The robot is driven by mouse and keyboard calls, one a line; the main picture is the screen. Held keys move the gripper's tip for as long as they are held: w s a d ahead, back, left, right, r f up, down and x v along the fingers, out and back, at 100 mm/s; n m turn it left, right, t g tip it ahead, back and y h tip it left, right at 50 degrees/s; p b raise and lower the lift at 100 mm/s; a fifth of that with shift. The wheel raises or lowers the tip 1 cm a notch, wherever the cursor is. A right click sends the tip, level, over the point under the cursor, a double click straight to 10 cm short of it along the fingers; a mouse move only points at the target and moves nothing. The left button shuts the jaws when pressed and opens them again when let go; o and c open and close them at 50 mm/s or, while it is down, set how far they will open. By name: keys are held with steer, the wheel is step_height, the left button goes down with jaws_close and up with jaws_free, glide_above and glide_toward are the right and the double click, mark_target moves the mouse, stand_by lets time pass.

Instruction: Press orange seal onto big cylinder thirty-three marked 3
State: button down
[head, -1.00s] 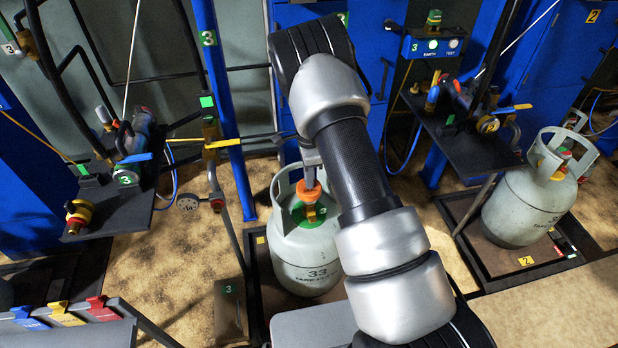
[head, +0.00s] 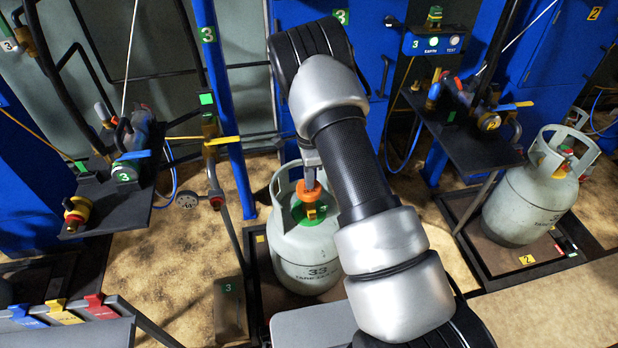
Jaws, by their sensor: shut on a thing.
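The big cylinder marked 33 (head: 305,268) is pale grey-green and stands upright, with a collar around its top and a green ring about its valve. The orange seal (head: 308,190) is at the top of that valve, inside the collar. My gripper (head: 308,170) reaches down from above and is shut on the orange seal. The seal appears to be at the valve outlet, but I cannot tell whether it is fully seated. My arm hides the cylinder's right side and part of the collar.
Another grey cylinder (head: 527,205) stands at the right on a scale marked 2. A black shelf with valves (head: 462,130) is at upper right, another (head: 110,195) at left. A blue post (head: 228,120) marked 3 stands left of the cylinder. Coloured tags (head: 65,312) sit at lower left.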

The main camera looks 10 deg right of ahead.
steer(key=shift+f+b, duration=0.6)
steer(key=shift+f, duration=0.4)
steer(key=c, duration=1.9)
jaws_free()
steer(key=shift+o, duration=0.2)
